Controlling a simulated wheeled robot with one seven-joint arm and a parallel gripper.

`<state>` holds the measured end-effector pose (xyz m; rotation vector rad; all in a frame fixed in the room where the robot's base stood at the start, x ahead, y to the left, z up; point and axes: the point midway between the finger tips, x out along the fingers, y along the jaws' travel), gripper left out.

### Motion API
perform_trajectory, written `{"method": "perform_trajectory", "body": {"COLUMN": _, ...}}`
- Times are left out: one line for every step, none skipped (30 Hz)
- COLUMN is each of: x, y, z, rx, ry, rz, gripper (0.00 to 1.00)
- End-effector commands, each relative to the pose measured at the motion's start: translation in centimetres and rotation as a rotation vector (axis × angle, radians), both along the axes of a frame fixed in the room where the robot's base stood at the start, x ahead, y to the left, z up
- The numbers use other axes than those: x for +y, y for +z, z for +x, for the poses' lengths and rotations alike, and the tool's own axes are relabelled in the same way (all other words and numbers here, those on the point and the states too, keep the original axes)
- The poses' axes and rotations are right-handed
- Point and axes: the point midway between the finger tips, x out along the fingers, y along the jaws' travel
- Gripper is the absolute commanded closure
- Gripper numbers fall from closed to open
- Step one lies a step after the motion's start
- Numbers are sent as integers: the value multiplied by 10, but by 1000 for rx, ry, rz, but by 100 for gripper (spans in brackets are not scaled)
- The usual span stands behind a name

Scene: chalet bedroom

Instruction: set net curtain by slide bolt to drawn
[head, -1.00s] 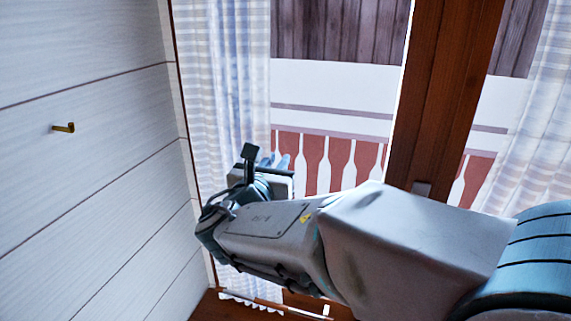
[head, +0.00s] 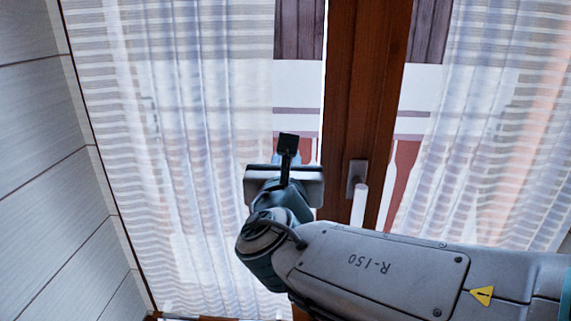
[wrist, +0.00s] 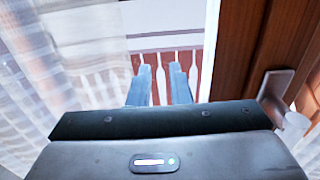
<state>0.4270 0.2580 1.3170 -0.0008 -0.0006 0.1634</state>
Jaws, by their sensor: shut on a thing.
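The left net curtain (head: 165,130) is white with pale stripes and hangs in folds from the left wall nearly to the wooden post. It also shows at the left in the wrist view (wrist: 35,65). My gripper (head: 291,158) is at its right edge, just left of the post; the blue fingers show in the wrist view (wrist: 159,78). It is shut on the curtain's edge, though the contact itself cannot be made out. A grey fitting with a pale handle (head: 357,185) is on the post, to the right of my gripper. I cannot tell whether this is the slide bolt.
The wooden post (head: 362,90) stands close to the right of my gripper. A second net curtain (head: 490,130) hangs beyond it. A narrow strip of bare glass shows a red balustrade outside. The pale plank wall (head: 40,180) is at the left.

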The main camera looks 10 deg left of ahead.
Motion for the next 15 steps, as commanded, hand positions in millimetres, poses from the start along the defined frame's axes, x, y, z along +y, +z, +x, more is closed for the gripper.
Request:
{"method": "perform_trajectory", "body": {"x": -1, "y": 1, "z": 1, "rx": -1, "ry": -3, "rz": 0, "gripper": 100}}
{"method": "perform_trajectory", "body": {"x": -1, "y": 1, "z": 1, "rx": -1, "ry": -4, "rz": 0, "gripper": 100}}
{"method": "perform_trajectory", "body": {"x": -1, "y": 1, "z": 1, "rx": -1, "ry": -4, "rz": 0, "gripper": 100}}
{"method": "perform_trajectory", "body": {"x": -2, "y": 1, "z": 1, "rx": -1, "ry": -5, "rz": 0, "gripper": 100}}
{"method": "perform_trajectory", "body": {"x": -2, "y": 1, "z": 1, "rx": -1, "ry": -5, "rz": 0, "gripper": 100}}
{"method": "perform_trajectory", "body": {"x": -2, "y": 1, "z": 1, "rx": -2, "ry": -5, "rz": 0, "gripper": 100}}
{"method": "perform_trajectory", "body": {"x": -2, "y": 1, "z": 1, "rx": -2, "ry": -6, "rz": 0, "gripper": 77}}
{"method": "perform_trajectory", "body": {"x": -2, "y": 1, "z": 1, "rx": -2, "ry": -6, "rz": 0, "gripper": 68}}
{"method": "perform_trajectory", "body": {"x": -2, "y": 1, "z": 1, "rx": -2, "ry": -6, "rz": 0, "gripper": 60}}
{"method": "perform_trajectory", "body": {"x": -1, "y": 1, "z": 1, "rx": -1, "ry": -5, "rz": 0, "gripper": 60}}
{"method": "perform_trajectory", "body": {"x": -1, "y": 1, "z": 1, "rx": -1, "ry": -4, "rz": 0, "gripper": 60}}
{"method": "perform_trajectory", "body": {"x": -1, "y": 1, "z": 1, "rx": -1, "ry": -4, "rz": 0, "gripper": 60}}
{"method": "perform_trajectory", "body": {"x": 0, "y": 1, "z": 1, "rx": -1, "ry": -3, "rz": 0, "gripper": 60}}
{"method": "perform_trajectory", "body": {"x": 0, "y": 1, "z": 1, "rx": -1, "ry": -2, "rz": 0, "gripper": 60}}
{"method": "perform_trajectory", "body": {"x": 0, "y": 1, "z": 0, "rx": -1, "ry": -1, "rz": 0, "gripper": 60}}
